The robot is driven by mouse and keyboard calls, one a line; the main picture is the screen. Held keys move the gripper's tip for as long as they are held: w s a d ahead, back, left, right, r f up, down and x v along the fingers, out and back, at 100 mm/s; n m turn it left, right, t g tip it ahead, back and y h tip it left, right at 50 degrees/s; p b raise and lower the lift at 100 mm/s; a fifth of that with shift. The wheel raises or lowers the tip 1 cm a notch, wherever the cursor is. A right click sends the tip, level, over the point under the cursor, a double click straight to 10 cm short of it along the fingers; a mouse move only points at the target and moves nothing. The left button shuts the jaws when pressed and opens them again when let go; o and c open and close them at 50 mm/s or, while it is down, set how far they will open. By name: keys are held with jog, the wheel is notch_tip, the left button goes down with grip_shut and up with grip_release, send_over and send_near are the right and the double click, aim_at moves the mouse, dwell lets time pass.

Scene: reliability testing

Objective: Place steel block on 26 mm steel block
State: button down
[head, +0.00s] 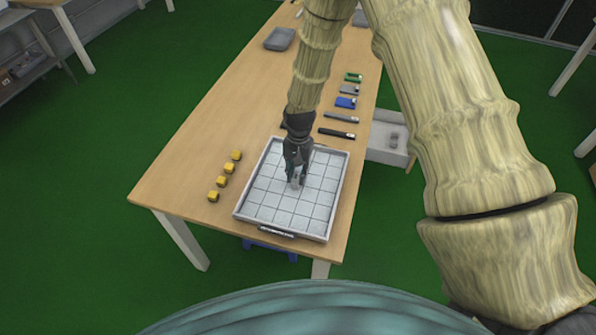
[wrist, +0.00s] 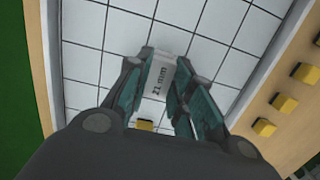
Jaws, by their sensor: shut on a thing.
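My gripper (head: 295,180) is low over the white gridded tray (head: 262,212), near its middle. It is shut on a small light grey steel block marked "21 mm" (wrist: 160,78), gripped between the fingertips (wrist: 162,85). In the head view the block is too small to make out clearly. I cannot tell whether it touches the tray floor. I cannot identify a 26 mm block in either view; the fingers and palm hide part of the tray. A small yellow patch (wrist: 145,124) shows between the fingers in the wrist view, and I cannot tell what it is.
Several yellow cubes (head: 222,182) stand in a row on the wooden table (head: 215,125), left of the tray. Behind the tray lie a dark bar (head: 337,133), a grey bar (head: 341,117), and blue (head: 346,102) and green (head: 353,77) items. A white bin (head: 385,154) stands at the right.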

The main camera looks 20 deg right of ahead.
aim_at(298, 172)
jog(key=shift+w+f, duration=0.1)
jog(key=shift+f, duration=0.05)
jog(key=c, duration=1.3)
grip_release()
jog(key=shift+o, duration=0.2)
notch_tip(298, 172, up, 12)
jog(key=w+b, duration=0.1)
jog(key=b, duration=0.3)
jog(key=shift+d, duration=0.45)
